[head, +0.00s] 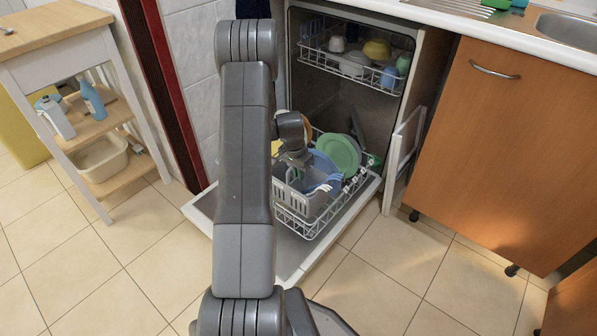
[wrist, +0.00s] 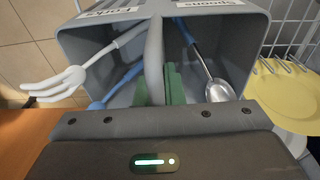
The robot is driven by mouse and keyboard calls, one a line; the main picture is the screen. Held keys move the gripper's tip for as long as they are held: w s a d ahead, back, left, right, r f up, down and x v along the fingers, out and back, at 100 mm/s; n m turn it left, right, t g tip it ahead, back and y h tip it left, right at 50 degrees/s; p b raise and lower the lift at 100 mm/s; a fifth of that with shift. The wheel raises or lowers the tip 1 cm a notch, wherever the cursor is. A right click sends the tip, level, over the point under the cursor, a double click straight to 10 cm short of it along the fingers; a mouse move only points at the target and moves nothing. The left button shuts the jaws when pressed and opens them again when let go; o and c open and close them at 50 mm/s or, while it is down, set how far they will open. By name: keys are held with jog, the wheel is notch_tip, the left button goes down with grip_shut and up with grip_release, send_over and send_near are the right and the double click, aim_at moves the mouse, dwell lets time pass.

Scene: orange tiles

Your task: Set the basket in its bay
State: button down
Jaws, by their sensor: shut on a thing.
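The grey cutlery basket (head: 298,204) is at the front left of the lower dishwasher rack (head: 318,225). I cannot tell whether it rests on the rack floor or hangs just above it; its bay is hidden behind it. My gripper (head: 296,165) is above the basket, shut on its middle handle (wrist: 154,55). The wrist view shows the green finger pads at the handle and the basket (wrist: 258,50) with labels reading Forks and Spoons. A fork (wrist: 62,84) leans out on the left side, and a spoon (wrist: 217,88) lies on the right.
A green plate (head: 338,152) and other dishes stand in the rack behind the basket. A yellow plate (wrist: 286,95) is close on the right in the wrist view. The upper rack (head: 350,68) holds bowls and cups. The open door (head: 290,262) lies under the rack.

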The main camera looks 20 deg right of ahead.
aim_at(298, 188)
jog(key=shift+f+b, duration=1.1)
jog(key=shift+f, duration=0.8)
jog(key=shift+f+b, duration=1.9)
jog(key=shift+f, duration=0.15)
dwell(0.5)
jog(key=c, duration=1.5)
grip_release()
jog(key=shift+o, duration=0.2)
jog(key=r+p, duration=0.1)
jog(key=r, duration=0.3)
jog(key=a+r+p, duration=0.1)
jog(key=r+p, duration=0.1)
jog(key=r, duration=0.3)
jog(key=r+p, duration=0.2)
jog(key=r, duration=0.2)
jog(key=shift+s+a+r, duration=0.2)
jog(key=shift+a+r, duration=0.15)
jog(key=shift+r, duration=0.05)
jog(key=f+b, duration=0.1)
jog(key=f, duration=0.3)
jog(key=d+f+b, duration=0.1)
jog(key=f+b, duration=0.1)
jog(key=f, duration=0.3)
jog(key=f+b, duration=0.2)
jog(key=f, duration=0.2)
jog(key=shift+w+d+f, duration=0.2)
jog(key=shift+d+f, duration=0.15)
jog(key=shift+f, duration=0.05)
jog(key=shift+r, duration=0.3)
